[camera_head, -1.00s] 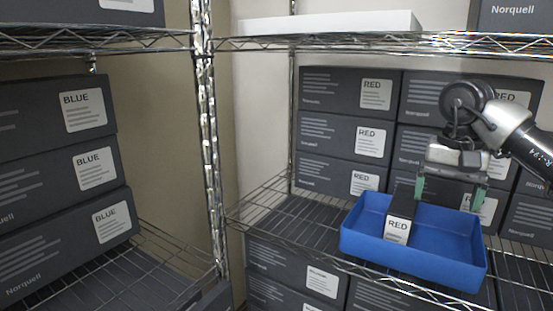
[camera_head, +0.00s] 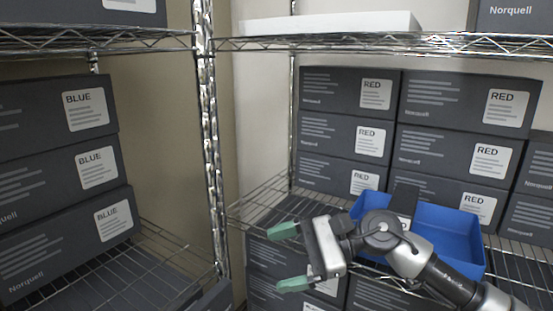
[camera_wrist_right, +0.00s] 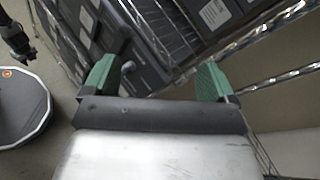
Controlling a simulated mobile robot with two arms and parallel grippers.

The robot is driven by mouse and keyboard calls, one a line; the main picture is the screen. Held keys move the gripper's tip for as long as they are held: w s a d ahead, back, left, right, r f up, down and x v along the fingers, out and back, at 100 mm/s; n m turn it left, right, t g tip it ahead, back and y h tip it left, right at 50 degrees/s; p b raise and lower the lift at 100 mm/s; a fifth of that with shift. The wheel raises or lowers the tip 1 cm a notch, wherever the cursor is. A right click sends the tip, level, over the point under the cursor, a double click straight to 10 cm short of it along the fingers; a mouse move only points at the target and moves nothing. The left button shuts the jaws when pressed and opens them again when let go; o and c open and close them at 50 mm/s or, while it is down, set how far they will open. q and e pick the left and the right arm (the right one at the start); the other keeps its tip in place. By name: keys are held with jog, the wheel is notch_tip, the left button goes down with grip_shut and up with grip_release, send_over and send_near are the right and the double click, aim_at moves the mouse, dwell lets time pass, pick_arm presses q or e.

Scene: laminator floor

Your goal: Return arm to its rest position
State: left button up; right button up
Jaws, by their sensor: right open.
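My right gripper (camera_head: 288,258) is open and empty in the head view, in front of the shelf rack, with its green fingers pointing left. Its arm comes in from the lower right and crosses in front of the blue bin (camera_head: 452,236). In the right wrist view the two green fingers (camera_wrist_right: 158,84) stand wide apart with nothing between them. A dark box (camera_head: 405,199) stands in the bin; my arm hides most of it and its label.
Dark boxes labelled RED (camera_head: 345,134) are stacked behind the bin. Boxes labelled BLUE (camera_head: 60,170) stand on the left rack. A chrome post (camera_head: 208,130) separates the racks. Wire shelf edges lie close to my gripper. A dark round-edged base (camera_wrist_right: 22,108) shows at the wrist view's left.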

jog(key=s+d+f+n+t+h, duration=0.4)
jog(key=d+f+n+t+h, duration=1.05)
jog(key=n, duration=0.95)
jog(key=s+d+f+m+g, duration=0.2)
jog(key=s+f+m+g, duration=0.3)
jog(key=s+f, duration=0.45)
jog(key=s+d+f+m+g, duration=0.3)
jog(key=s+f+m+g, duration=0.25)
jog(key=s, duration=0.75)
notch_tip(320, 180, down, 26)
jog(key=r+g, duration=0.1)
jog(key=s+d+f+g, duration=0.1)
jog(key=s+d+f, duration=0.1)
jog(key=s+f, duration=1.4)
jog(key=shift+s+d+f+h, duration=0.3)
jog(key=shift+s+f+h, duration=0.05)
jog(key=shift+f, duration=0.25)
